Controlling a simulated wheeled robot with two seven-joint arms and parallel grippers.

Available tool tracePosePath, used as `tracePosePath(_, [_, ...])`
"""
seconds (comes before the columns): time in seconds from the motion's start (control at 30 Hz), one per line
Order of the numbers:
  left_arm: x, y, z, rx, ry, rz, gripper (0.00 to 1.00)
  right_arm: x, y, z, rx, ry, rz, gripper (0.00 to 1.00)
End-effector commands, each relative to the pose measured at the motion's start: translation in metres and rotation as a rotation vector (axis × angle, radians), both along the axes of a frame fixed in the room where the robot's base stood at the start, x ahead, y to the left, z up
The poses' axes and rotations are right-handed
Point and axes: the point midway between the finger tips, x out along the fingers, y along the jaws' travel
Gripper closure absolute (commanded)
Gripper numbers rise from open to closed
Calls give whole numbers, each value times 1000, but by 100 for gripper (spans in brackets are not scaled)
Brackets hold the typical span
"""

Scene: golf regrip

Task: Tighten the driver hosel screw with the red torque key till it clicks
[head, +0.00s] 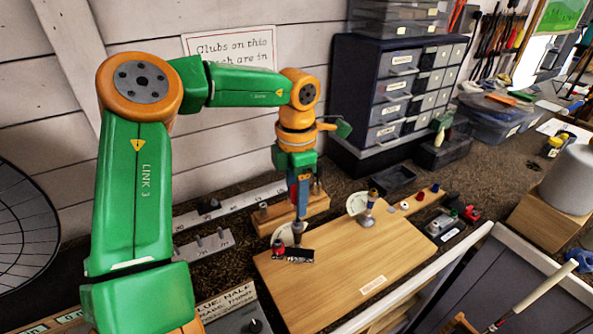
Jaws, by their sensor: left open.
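My left gripper (301,203) is open and points down over the back left part of the wooden board (350,270). A black piece with pale lettering (294,256) lies on the board below it. A small red-topped part (278,246) stands at its left end, and a pale disc is partly hidden behind. I cannot tell whether the red part is the torque key, or whether the gripper touches anything. The hosel screw is too small to make out. My right gripper is not in view.
A wooden block (270,220) and grey metal rails stand behind the board. A drawer cabinet (400,90) is at the back. Small red and grey items (471,213) lie to the right, near a grey cylinder (568,180) on a wooden block. The board's front is mostly clear.

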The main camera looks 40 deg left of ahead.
Motion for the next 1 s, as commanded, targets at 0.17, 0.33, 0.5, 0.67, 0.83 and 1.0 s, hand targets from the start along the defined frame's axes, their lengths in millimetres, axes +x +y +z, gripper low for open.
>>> tracePosePath(0.17, [0, 0, -4, 1, -2, 319, 48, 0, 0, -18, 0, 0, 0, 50])
tracePosePath(0.33, [0, 0, -5, 4, -3, 597, 48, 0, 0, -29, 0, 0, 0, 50])
tracePosePath(0.5, [-1, -1, -3, 2, -2, 886, 48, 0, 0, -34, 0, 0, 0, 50])
tracePosePath(0.67, [-1, -2, -1, 1, 0, 1239, 48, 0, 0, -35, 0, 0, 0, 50])
tracePosePath(0.83, [-1, -2, -1, 2, 0, 1362, 48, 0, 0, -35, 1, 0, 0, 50])
tracePosePath(1.0, [-1, -2, -1, 1, 0, 1359, 67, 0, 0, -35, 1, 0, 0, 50])
